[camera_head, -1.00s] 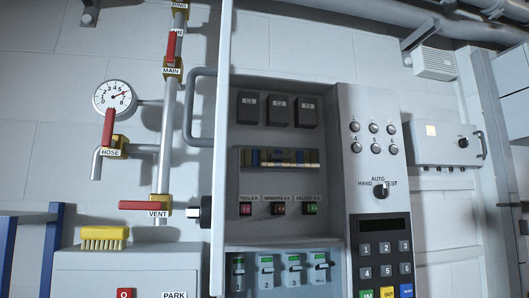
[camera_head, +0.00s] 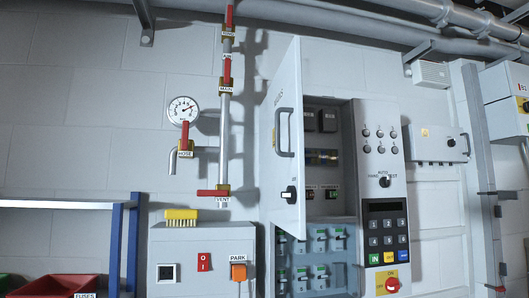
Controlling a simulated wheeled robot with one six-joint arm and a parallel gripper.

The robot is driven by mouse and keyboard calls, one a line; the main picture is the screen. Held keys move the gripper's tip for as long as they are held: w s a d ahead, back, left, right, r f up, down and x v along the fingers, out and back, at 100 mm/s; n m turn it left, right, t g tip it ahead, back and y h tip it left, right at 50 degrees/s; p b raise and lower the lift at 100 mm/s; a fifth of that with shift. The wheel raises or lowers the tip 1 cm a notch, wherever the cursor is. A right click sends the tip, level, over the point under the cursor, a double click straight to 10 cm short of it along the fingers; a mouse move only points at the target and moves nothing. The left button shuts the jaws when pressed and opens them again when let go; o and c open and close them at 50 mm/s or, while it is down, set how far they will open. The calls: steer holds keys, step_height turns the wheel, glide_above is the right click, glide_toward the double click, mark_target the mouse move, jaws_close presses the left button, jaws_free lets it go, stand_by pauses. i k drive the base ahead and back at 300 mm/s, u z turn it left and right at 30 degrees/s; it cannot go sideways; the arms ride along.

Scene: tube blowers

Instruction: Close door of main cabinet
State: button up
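The main cabinet (camera_head: 360,112) stands right of centre in the head view. Its door (camera_head: 270,165) is hinged on the left and stands partly open, swung out toward me. The door has a grey bar handle (camera_head: 285,132) and a black rotary knob (camera_head: 289,195) on its outer face. The door hides the left part of the interior. My gripper is not in view.
Left of the cabinet are pipes with red valve handles (camera_head: 212,193), a gauge (camera_head: 183,110) and a grey box (camera_head: 200,245) with a yellow brush (camera_head: 181,214) on top. A keypad panel (camera_head: 387,230) adjoins the cabinet on the right. A blue-framed shelf (camera_head: 117,250) stands far left.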

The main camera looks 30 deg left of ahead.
mark_target(278, 143)
steer(key=u, duration=1.35)
steer(key=i, duration=0.5)
steer(key=z, duration=0.15)
steer(key=k, duration=0.7)
steer(key=u, duration=0.55)
